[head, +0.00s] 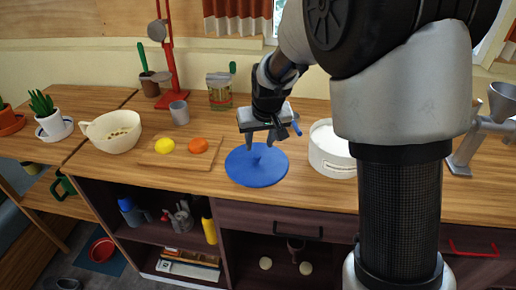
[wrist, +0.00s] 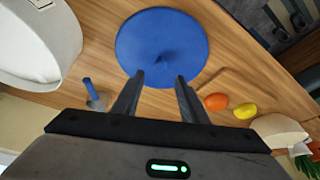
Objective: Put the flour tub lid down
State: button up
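The round blue lid (head: 257,170) with a small knob lies flat on the wooden counter, left of the white flour tub (head: 328,155). In the wrist view the lid (wrist: 140,42) lies beyond my fingertips. My gripper (head: 260,144) is above the lid, pointing down. In the wrist view its two fingers (wrist: 160,77) are apart with nothing between them, and the knob stands just past them. The tub is uncovered, with white contents showing; its side (wrist: 60,65) fills the upper left of the wrist view.
A board (head: 178,160) with a yellow (head: 164,146) and an orange item (head: 198,145) lies left of the lid. A cream bowl (head: 112,132) stands farther left. A blue-handled item (head: 296,125) is behind my gripper. A jar (head: 219,92) and metal cup (head: 179,112) stand at the back.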

jog(key=s+d+r+m, duration=0.1)
jog(key=s+d+r, duration=0.2)
jog(key=s+r, duration=0.4)
jog(key=s+d+r, duration=0.4)
jog(key=s+r, duration=0.3)
jog(key=s+d+m+t+h, duration=0.1)
jog(key=s+d, duration=0.3)
jog(key=s, duration=1)
jog(key=shift+s+r, duration=0.2)
jog(key=shift+r, duration=0.15)
jog(key=shift+d, duration=0.1)
notch_tip(320, 180, up, 9)
jog(key=p, duration=0.9)
jog(key=shift+f, duration=0.15)
